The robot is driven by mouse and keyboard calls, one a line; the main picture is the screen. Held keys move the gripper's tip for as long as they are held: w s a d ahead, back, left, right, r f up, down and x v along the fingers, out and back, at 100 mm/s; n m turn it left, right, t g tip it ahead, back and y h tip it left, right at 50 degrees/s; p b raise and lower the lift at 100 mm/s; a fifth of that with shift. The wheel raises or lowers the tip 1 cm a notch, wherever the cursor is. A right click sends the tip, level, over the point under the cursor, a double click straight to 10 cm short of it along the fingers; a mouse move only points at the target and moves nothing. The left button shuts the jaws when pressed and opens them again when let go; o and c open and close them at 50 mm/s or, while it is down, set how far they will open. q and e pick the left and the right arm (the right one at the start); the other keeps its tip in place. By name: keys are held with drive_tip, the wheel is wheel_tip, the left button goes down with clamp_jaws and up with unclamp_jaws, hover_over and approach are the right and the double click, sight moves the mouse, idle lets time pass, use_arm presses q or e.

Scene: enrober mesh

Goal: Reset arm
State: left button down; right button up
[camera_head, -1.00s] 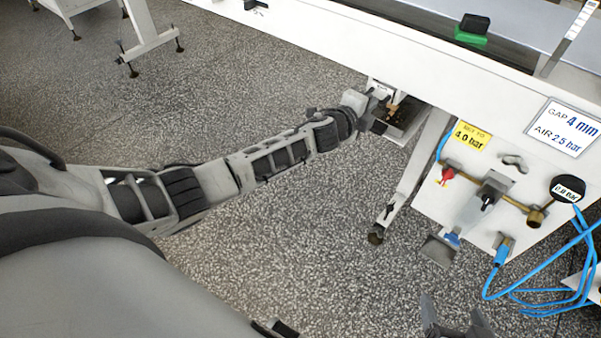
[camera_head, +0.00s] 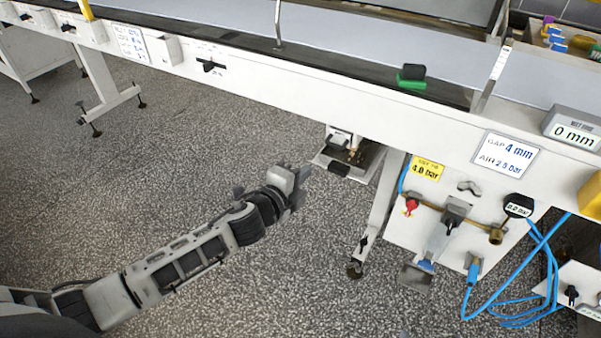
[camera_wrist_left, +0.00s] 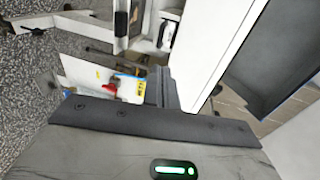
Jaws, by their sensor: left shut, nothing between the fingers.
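My left arm comes in from the lower left in the head view. My left gripper (camera_head: 297,182) is shut and empty, over the floor just left of and below a small metal bracket unit (camera_head: 345,155) under the machine's edge. A gap of floor shows between them. The fingertips are small and partly hidden by the wrist. My right gripper is in neither view now.
The long white enrober frame (camera_head: 300,88) runs across the top. A panel right of its leg carries a red valve (camera_head: 411,206), a gauge (camera_head: 519,205) and looping blue hoses (camera_head: 545,262). A green-and-black block (camera_head: 412,77) sits on the ledge. Floor (camera_head: 270,285) is open below the arm.

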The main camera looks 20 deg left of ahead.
use_arm(q)
drive_tip(key=s+d+f+n+g, duration=0.2)
drive_tip(key=s+f+n, duration=0.1)
drive_tip(key=s+n, duration=0.6)
drive_tip(key=s+d+f+n+g, duration=0.2)
drive_tip(key=s+f+n, duration=0.2)
drive_tip(key=s+n, duration=0.5)
drive_tip(key=s, duration=0.5)
drive_tip(key=shift+g, duration=0.3)
